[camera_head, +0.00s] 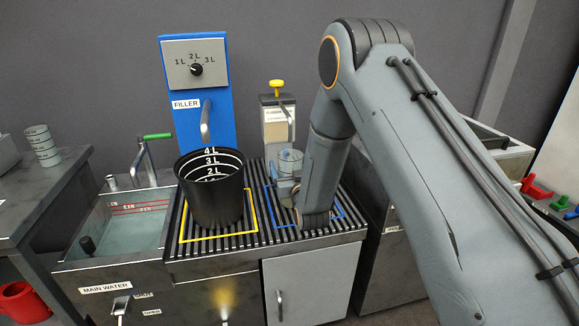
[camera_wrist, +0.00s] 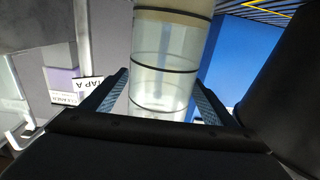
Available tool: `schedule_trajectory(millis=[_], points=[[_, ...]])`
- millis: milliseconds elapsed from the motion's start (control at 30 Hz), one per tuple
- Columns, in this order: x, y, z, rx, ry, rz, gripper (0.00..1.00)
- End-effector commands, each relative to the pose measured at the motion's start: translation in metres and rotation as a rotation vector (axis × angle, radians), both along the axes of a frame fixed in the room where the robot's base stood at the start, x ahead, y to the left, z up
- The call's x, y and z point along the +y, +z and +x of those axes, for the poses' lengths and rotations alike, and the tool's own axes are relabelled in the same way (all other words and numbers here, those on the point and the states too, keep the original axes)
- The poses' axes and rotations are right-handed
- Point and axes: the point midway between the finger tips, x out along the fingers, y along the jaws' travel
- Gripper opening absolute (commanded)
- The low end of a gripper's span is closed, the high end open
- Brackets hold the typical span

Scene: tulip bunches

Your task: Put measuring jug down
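The measuring jug (camera_head: 291,160) is a clear cylinder with dark ring marks. In the head view it stands upright at the blue-outlined patch of the slatted grate (camera_head: 262,232), below the dispenser spout. Whether its base touches the grate is hidden by my arm. In the wrist view the jug (camera_wrist: 163,70) is between my two fingers, which lie against its sides. My gripper (camera_wrist: 162,88) appears shut on it. My forearm and wrist hide most of the gripper in the head view.
A black bucket (camera_head: 212,190) with litre marks stands left of the jug in a yellow outline, under the blue filler (camera_head: 197,100). A dispenser (camera_head: 277,120) with a yellow knob stands behind the jug. A water basin (camera_head: 125,225) is at left.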

Motion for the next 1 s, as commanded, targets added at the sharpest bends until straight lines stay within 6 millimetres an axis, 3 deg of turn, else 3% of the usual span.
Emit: schedule_trajectory(millis=[367, 1000], points=[[0.000, 0.006, 0.000, -0.001, 0.000, 0.000, 0.80], [-0.030, 0.003, -0.106, 0.001, 0.000, 0.000, 0.80]])
